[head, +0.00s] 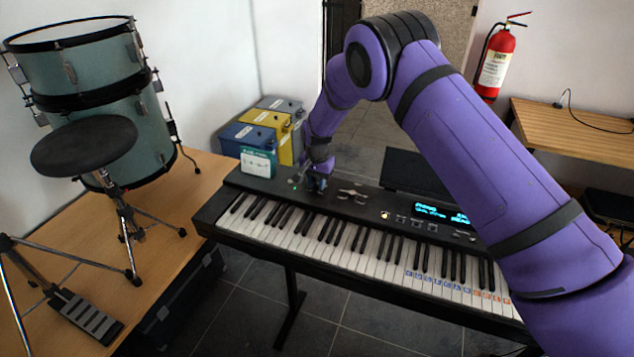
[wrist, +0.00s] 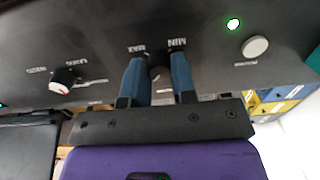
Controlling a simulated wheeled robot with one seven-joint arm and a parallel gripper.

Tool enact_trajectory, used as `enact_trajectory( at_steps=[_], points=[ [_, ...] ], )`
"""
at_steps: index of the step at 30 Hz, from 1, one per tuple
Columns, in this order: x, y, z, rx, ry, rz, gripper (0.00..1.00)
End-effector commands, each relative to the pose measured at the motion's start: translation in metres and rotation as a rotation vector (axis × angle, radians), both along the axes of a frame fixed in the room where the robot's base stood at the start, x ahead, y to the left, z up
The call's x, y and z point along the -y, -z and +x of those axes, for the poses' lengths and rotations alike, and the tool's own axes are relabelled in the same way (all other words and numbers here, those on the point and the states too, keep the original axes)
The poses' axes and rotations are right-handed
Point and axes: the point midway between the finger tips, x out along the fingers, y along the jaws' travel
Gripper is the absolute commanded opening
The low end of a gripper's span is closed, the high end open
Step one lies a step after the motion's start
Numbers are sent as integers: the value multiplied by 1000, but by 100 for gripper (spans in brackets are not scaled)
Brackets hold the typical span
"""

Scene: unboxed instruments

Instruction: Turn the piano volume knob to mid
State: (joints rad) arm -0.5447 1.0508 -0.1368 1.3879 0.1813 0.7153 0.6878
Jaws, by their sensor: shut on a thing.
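The piano (head: 348,242) is a black keyboard on a stand. In the wrist view its black top panel (wrist: 205,25) appears upside down. The dark volume knob (wrist: 157,74) is between the words MAX and MIN. My gripper (wrist: 158,62) has its two blue fingers shut on this knob, one on each side. The fingers hide most of the knob and I cannot read its pointer. In the head view my gripper (head: 315,184) is down at the left part of the panel, and the knob is hidden behind it.
Another knob (wrist: 63,80) and a round white button (wrist: 255,46) with a green light (wrist: 234,22) flank the gripper. A small teal box (head: 258,163) stands close to the gripper. Drums (head: 100,120) and a stool (head: 84,145) are at left. A lit display (head: 440,213) is at right.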

Motion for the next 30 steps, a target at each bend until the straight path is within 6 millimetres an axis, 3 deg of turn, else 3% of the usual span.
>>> enact_trajectory(
  at_steps=[1,4,13,17,30],
  points=[
    [-1,-1,1,4,0,2,27],
    [0,-1,1,3,0,1,50],
    [0,-2,0,1,-1,1,50],
    [0,-11,1,2,-1,2,50],
    [0,-88,1,4,-1,2,50]
  ],
)
